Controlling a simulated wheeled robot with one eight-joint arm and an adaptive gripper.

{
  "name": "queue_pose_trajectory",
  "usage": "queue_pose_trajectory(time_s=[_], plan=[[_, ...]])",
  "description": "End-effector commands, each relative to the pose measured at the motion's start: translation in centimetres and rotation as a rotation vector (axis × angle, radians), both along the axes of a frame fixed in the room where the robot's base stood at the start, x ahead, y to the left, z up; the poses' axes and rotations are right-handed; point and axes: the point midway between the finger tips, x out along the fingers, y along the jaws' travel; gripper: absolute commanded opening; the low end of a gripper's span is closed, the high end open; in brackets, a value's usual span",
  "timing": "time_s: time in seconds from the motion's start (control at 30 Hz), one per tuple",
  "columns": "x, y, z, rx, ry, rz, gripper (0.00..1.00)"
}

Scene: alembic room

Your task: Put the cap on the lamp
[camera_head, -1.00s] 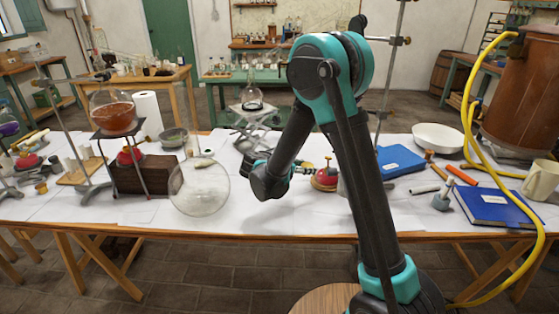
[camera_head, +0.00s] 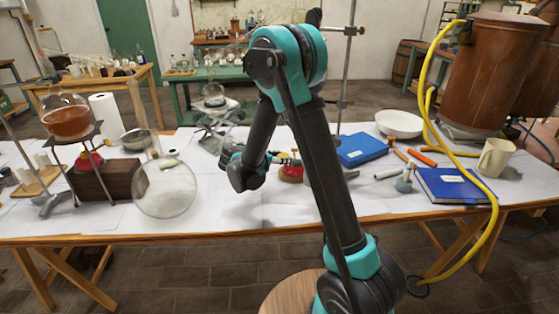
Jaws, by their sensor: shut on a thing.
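A red spirit lamp (camera_head: 291,173) with a brass-coloured top stands on the white-covered table, just right of my gripper. My gripper (camera_head: 279,160) reaches in low over the table from the left, close to the lamp's upper part. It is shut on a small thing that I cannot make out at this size. The cap cannot be told apart from the fingers and the lamp top. Whether gripper and lamp touch is unclear. My arm's long link passes just right of the lamp. Another red lamp (camera_head: 88,159) stands under the tripod at the left.
A round glass flask (camera_head: 165,192) lies left of my gripper. A blue book (camera_head: 362,150), white bowl (camera_head: 398,124), second blue book (camera_head: 455,187) and cream mug (camera_head: 495,157) are to the right. A metal stand rod rises behind the arm. The table's front strip is mostly clear.

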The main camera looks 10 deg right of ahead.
Motion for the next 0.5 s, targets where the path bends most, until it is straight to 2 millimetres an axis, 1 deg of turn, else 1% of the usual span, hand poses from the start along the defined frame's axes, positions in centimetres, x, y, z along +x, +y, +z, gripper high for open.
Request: queue_pose_trajectory(time_s=[0.5], plan=[[2.2, -3.1, 0.0, 0.0, 0.0, -0.002, 0.11]])
